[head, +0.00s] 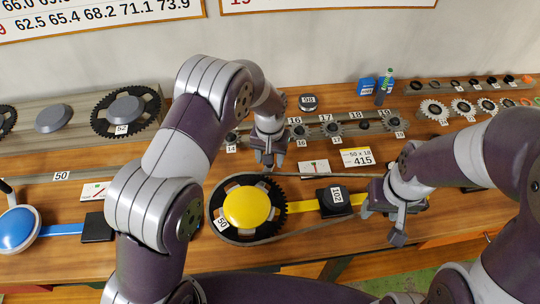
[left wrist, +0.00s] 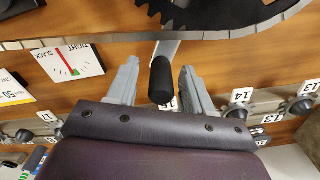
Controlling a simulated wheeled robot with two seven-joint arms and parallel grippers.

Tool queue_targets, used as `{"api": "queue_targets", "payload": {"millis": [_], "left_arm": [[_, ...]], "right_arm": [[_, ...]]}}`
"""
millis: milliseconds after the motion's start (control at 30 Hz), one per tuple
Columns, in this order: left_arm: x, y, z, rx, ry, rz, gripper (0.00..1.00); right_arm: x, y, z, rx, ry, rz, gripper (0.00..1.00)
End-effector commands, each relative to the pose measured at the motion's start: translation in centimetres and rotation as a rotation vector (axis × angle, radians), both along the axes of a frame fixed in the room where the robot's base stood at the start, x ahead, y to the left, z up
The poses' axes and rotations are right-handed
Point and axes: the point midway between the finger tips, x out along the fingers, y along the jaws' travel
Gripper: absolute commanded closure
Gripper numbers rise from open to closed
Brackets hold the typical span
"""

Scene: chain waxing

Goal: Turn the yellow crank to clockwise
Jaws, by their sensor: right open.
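The crank unit has a yellow disc (head: 248,206) on a black toothed chainring (head: 222,190). A yellow bar (head: 303,206) runs right from it to a black block marked 102 (head: 336,198). A black crank handle (left wrist: 160,80) on a pale arm shows in the left wrist view; the left gripper hides it in the head view. My left gripper (head: 268,160) is above the ring's far edge. In the left wrist view its fingers (left wrist: 160,88) are open, one on each side of the handle, with small gaps. My right gripper (head: 390,216) is open at the bar's right end.
A chain (head: 290,234) loops around the ring and runs right. Small numbered sprockets (head: 331,129) stand behind it. A tension gauge card (head: 313,167) lies between. A blue crank disc (head: 17,229) and its blue bar are at the left. The front table edge is close.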

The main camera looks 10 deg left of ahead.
Motion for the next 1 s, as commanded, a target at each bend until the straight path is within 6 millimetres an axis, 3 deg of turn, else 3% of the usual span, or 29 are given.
{"api": "queue_targets", "payload": {"millis": [167, 500, 567, 700, 1000], "left_arm": [[0.0, 0.0, 1.4, 0.0, -0.002, 0.0, 0.49], [-0.1, 0.0, 10.2, -0.001, -0.005, 0.0, 0.49], [-0.1, 0.0, 11.9, 0.0, -0.002, 0.0, 0.49], [-0.1, 0.0, 12.8, 0.0, -0.001, 0.0, 0.49], [-0.1, 0.0, 12.7, 0.0, -0.001, 0.0, 0.49]], "right_arm": [[0.0, 0.0, -0.7, 0.0, 0.0, 0.0, 0.47], [0.0, 0.0, -2.6, 0.0, 0.0, 0.0, 0.47], [0.0, 0.0, -1.3, 0.0, 0.001, 0.0, 0.47], [0.0, 0.0, -0.9, 0.0, -0.001, 0.0, 0.47], [0.0, 0.0, -1.0, 0.0, 0.0, 0.0, 0.47]]}}
